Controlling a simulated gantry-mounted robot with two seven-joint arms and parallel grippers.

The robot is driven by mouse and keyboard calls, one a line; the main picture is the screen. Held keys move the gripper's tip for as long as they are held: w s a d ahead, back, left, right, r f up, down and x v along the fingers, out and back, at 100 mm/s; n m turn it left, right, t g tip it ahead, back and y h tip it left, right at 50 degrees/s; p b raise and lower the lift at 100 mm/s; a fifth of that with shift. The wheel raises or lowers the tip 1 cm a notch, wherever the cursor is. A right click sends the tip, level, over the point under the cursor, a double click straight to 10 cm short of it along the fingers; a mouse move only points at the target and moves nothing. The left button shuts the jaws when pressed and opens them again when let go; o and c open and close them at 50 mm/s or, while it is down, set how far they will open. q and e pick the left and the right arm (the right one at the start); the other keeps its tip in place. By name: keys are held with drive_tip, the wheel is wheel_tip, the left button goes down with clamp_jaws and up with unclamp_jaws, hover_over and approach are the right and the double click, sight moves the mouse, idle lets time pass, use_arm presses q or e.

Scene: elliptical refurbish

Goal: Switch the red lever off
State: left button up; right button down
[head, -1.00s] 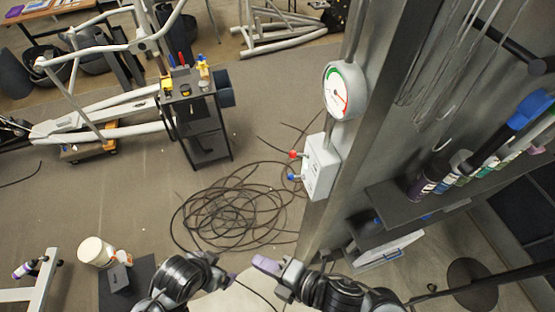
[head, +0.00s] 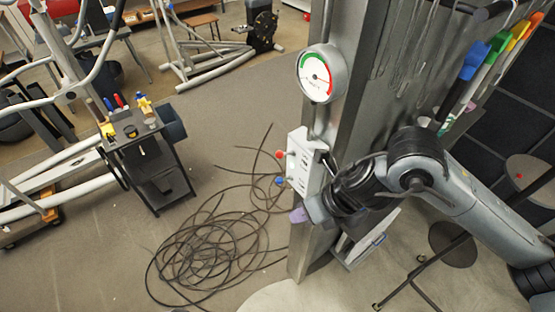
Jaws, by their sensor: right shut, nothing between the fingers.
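The red lever (head: 280,154) is a small red knob sticking out to the left from the upper part of a light grey switch box (head: 298,163) on the metal column. A blue lever (head: 280,181) sticks out below it. My right gripper (head: 298,215), with purple fingertips, is shut and empty. It is just below the blue lever in the picture, near the lower end of the box, and apart from the red lever. My right wrist overlaps the box's right edge. My left gripper is out of view.
A round pressure gauge (head: 321,73) is fixed to the column (head: 350,90) above the box. A coil of black cable (head: 215,250) lies on the floor. A black tool cart (head: 150,160) stands at left.

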drive_tip(key=w+d+r+t+b, duration=0.1)
drive_tip(key=w+r+t, duration=0.1)
drive_tip(key=r, duration=0.6)
drive_tip(key=w+d+r+t, duration=0.2)
drive_tip(key=w+r, duration=0.1)
drive_tip(key=r, duration=0.5)
drive_tip(key=shift+w+r+n+t+b, duration=0.15)
drive_tip(key=shift+r+n+t+b, duration=0.15)
drive_tip(key=shift+t+b, duration=0.1)
drive_tip(key=shift+f, duration=0.1)
drive_tip(key=p, duration=0.4)
approach(281, 154)
drive_tip(key=shift+h, duration=0.3)
drive_tip(key=x, duration=0.5)
drive_tip(key=shift+w+a, duration=0.1)
drive_tip(key=shift+a, duration=0.2)
drive_tip(key=shift+w+a+f, duration=0.25)
drive_tip(key=shift+w+f, duration=0.1)
drive_tip(key=shift+f, duration=0.15)
